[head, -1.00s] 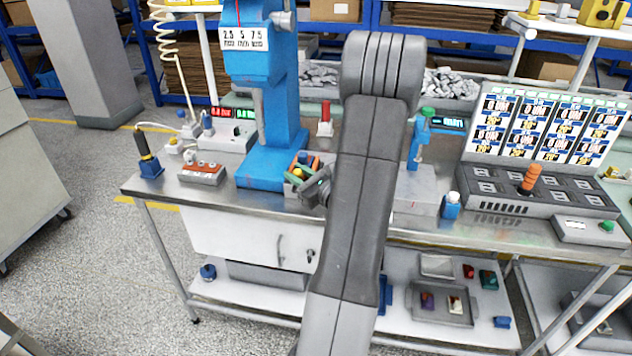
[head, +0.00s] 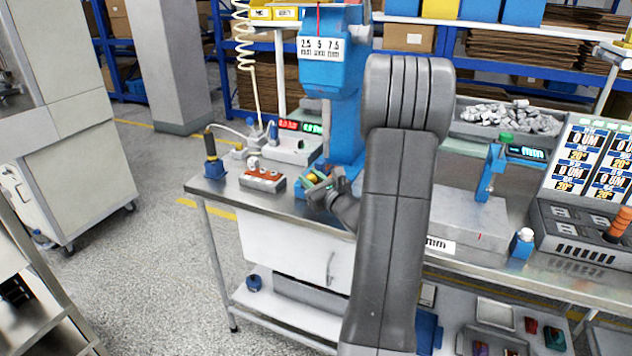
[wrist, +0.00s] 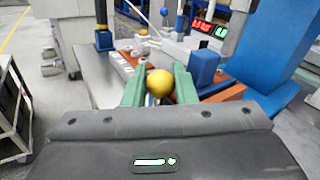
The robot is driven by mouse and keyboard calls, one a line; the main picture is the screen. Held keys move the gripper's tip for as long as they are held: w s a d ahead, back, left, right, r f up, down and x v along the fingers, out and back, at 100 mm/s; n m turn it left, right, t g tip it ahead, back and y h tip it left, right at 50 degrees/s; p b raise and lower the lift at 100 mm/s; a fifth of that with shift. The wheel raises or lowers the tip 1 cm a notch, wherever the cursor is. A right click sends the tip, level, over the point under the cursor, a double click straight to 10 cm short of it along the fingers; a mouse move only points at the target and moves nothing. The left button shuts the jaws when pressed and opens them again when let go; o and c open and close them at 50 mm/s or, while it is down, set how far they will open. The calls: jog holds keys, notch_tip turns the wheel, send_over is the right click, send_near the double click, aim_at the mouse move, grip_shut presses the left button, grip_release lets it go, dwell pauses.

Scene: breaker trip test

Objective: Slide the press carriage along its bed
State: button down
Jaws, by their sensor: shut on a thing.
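The blue press (head: 345,125) with a white scale plate stands on the metal bench; my arm hides its right side and most of its base. My gripper (head: 322,184) is low at the front of the press. In the wrist view its green fingers (wrist: 160,88) are shut on a yellow ball knob (wrist: 160,84), one finger on each side. Behind the knob are a blue block (wrist: 203,68) and an orange-brown strip (wrist: 222,92), beside the blue press body (wrist: 268,50). I cannot tell how the knob joins the carriage.
A button box (head: 262,180) and a red-display unit (head: 290,145) stand left of the press. A blue-based black handle (head: 213,158) is at the bench's left corner. A small blue clamp stand (head: 492,170) and white-capped bottle (head: 522,242) are to the right.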

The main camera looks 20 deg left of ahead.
jog(key=shift+a+r, duration=0.1)
jog(key=shift+a, duration=0.05)
jog(key=c, duration=1.5)
grip_release()
jog(key=shift+a, duration=0.2)
jog(key=shift+d, duration=0.1)
jog(key=shift+s+d, duration=0.15)
jog(key=shift+d, duration=0.05)
jog(key=b+v, duration=0.1)
jog(key=v, duration=1.2)
jog(key=shift+s+d, duration=0.1)
